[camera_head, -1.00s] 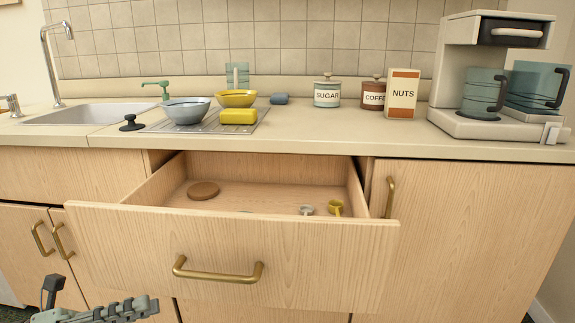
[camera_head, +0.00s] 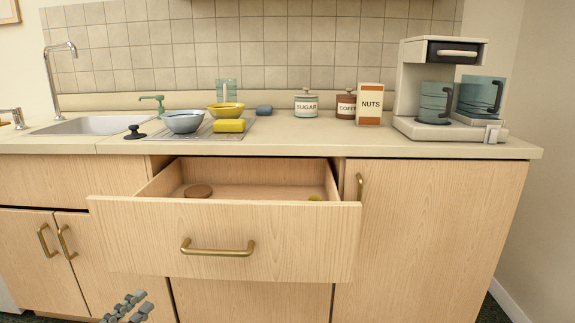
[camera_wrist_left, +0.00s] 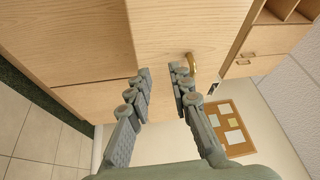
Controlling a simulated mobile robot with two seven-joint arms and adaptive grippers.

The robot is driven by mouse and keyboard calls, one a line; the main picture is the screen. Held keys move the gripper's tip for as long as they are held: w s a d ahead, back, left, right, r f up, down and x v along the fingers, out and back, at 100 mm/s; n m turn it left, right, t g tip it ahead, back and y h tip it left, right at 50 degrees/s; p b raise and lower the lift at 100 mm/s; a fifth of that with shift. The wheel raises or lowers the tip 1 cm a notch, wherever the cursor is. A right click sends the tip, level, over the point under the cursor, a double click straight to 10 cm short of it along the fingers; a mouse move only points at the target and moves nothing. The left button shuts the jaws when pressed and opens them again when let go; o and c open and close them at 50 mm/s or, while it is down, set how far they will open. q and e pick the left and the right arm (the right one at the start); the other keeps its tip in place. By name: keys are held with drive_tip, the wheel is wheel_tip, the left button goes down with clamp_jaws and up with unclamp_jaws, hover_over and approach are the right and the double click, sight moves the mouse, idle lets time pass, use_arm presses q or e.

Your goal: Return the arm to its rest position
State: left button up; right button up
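My left gripper (camera_head: 128,308) shows at the bottom left of the head view, low in front of the cabinets and below the open drawer (camera_head: 230,225). Only part of it is in the picture. In the left wrist view the two fingers of the left gripper (camera_wrist_left: 162,76) stand apart with nothing between them. A brass handle (camera_wrist_left: 191,65) shows just beyond the fingertips there, and I cannot tell how far away it is. My right gripper is in neither view.
The drawer is pulled out and holds a round brown disc (camera_head: 198,191). The counter (camera_head: 290,146) bears bowls, jars, a nuts box (camera_head: 369,104) and a coffee machine (camera_head: 447,85). The wrist view shows a cork board (camera_wrist_left: 232,127) and tiled floor (camera_wrist_left: 40,130).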

use_arm(q)
drive_tip(key=s+a+f+n+g+y+p, duration=0.1)
drive_tip(key=s+a+f+n+g+y, duration=0.15)
drive_tip(key=f+n+y, duration=0.4)
drive_tip(key=s+a+f+n+g+y+p, duration=0.1)
drive_tip(key=s+f+n+g+y, duration=0.3)
drive_tip(key=f+n, duration=0.5)
drive_tip(key=s+d+f+n+g, duration=0.2)
drive_tip(key=s+d+f+g, duration=0.1)
drive_tip(key=s, duration=0.4)
drive_tip(key=s+d+f+n+g, duration=0.2)
drive_tip(key=s+f+g, duration=0.3)
drive_tip(key=s, duration=0.3)
drive_tip(key=shift+s+d+f, duration=0.25)
drive_tip(key=shift+d+f, duration=0.25)
drive_tip(key=shift+d, duration=0.05)
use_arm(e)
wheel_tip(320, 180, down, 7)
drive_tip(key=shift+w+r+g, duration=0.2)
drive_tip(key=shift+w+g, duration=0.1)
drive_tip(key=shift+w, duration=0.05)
use_arm(q)
drive_tip(key=shift+w+h, duration=0.1)
drive_tip(key=shift+h, duration=0.15)
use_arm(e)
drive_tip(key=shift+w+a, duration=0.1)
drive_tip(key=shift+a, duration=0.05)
